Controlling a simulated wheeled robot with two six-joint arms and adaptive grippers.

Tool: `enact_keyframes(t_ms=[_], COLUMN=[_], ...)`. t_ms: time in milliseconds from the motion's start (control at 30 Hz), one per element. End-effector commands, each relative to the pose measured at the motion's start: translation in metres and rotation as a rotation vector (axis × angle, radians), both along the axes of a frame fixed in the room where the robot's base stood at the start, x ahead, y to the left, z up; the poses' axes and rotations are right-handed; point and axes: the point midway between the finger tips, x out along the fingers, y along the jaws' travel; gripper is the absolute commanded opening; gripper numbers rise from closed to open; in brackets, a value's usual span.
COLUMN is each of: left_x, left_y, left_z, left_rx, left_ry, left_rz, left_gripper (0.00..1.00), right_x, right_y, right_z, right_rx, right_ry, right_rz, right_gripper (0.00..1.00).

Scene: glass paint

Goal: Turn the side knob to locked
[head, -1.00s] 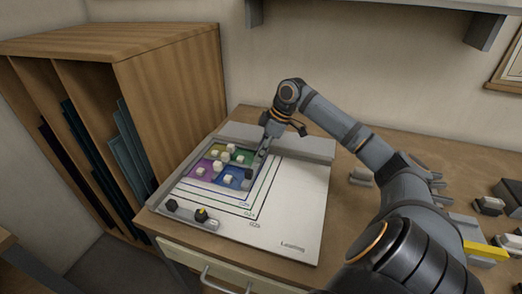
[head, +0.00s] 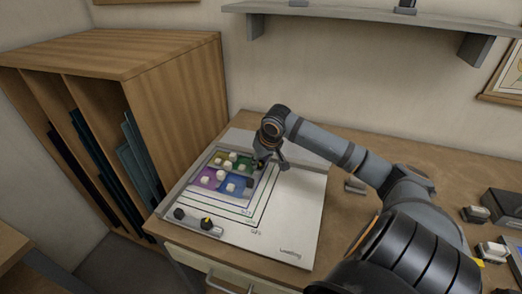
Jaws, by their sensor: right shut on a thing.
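A white board (head: 290,212) with printed frame lines lies on the bench. A glass pane (head: 212,186) with green, purple, blue and yellow patches lies on it, with several small pale blocks on top. A strip at the board's front left carries a black knob (head: 179,213) and a dark knob with a yellow mark (head: 206,222); I cannot read which is the side knob. A dark block (head: 249,182) sits at the pane's right side. My right gripper (head: 258,168) is shut on a small dark part by the pane's far right corner, mostly hidden by the fingers. My left gripper is out of view.
A wooden rack (head: 170,110) with upright dark panels stands at the left. A shelf (head: 360,20) hangs on the back wall. Small grey items (head: 490,248) lie on the bench at the right. The board's front right is clear.

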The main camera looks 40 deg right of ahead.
Motion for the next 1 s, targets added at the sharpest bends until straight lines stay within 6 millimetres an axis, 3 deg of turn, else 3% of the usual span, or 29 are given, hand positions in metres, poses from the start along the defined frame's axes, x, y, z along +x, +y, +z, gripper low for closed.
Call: enact_keyframes(t_ms=[100,500,1000], left_x=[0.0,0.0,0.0], left_y=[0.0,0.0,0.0], left_z=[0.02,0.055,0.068], left_rx=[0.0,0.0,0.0], left_ry=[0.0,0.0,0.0], left_rz=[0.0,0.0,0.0], left_gripper=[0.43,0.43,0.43], right_x=[0.001,0.001,0.002], right_y=[0.003,0.003,0.002], right_z=[0.006,0.004,0.0], right_rx=[0.008,0.004,0.0], right_ry=[0.0,0.002,0.002], right_rz=[-0.104,-0.389,-0.503], right_gripper=[0.0,0.0,0.0])
